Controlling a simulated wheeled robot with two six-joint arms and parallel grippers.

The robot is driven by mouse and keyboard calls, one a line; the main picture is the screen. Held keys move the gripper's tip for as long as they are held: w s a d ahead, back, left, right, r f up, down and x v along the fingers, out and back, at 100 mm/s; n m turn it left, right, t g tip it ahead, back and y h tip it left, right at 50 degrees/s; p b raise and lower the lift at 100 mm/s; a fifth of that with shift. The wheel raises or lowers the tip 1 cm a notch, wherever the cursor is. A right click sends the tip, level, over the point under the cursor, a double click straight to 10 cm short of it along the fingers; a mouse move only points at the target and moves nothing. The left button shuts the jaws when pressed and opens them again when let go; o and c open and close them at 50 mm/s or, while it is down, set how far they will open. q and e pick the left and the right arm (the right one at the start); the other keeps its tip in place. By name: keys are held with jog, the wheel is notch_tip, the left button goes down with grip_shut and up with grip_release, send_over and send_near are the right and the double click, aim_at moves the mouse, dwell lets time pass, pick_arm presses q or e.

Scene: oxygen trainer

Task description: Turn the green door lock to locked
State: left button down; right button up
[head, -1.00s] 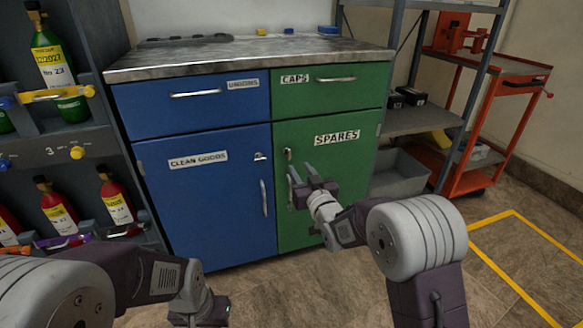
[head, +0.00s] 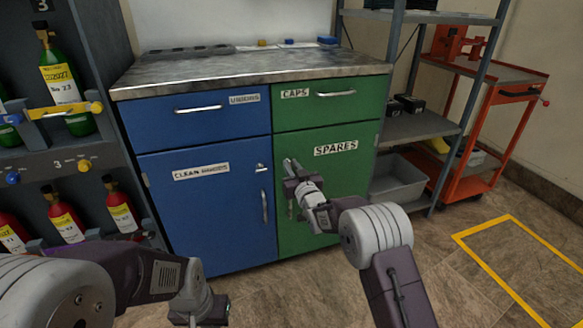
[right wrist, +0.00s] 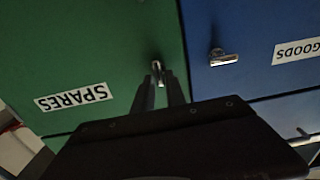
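The green SPARES door (head: 335,178) of the cabinet is closed. Its small metal lock (right wrist: 156,66) shows in the right wrist view just at the tips of my right gripper (right wrist: 158,80), with its knob upright in that picture. In the head view my right gripper (head: 290,165) is at the green door's upper left edge and largely covers the lock. The fingers are close together at the knob; whether they grip it or only stand around it I cannot tell. My left gripper (head: 208,310) hangs low at the front, away from the cabinet; its fingers are unclear.
The blue CLEAN GOODS door (head: 205,215) is beside it, with its own lock (right wrist: 222,58) close to the right fingers and a bar handle (head: 265,206). A bottle rack (head: 45,150) stands left. Shelves (head: 420,122) and an orange trolley (head: 500,88) stand right. The floor in front is clear.

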grip_shut()
jog(key=shift+s+a+f+n+p, duration=0.15)
jog(key=shift+f+n+p, duration=0.1)
jog(key=shift+n, duration=2.75)
jog(key=shift+a+f+n+p, duration=0.1)
jog(key=shift+a+n+p, duration=0.1)
jog(key=shift+n, duration=2.8)
jog(key=shift+s+a+f+n+p, duration=0.15)
jog(key=shift+f+n+p, duration=0.1)
jog(key=shift+n, duration=2.75)
jog(key=shift+w, duration=0.1)
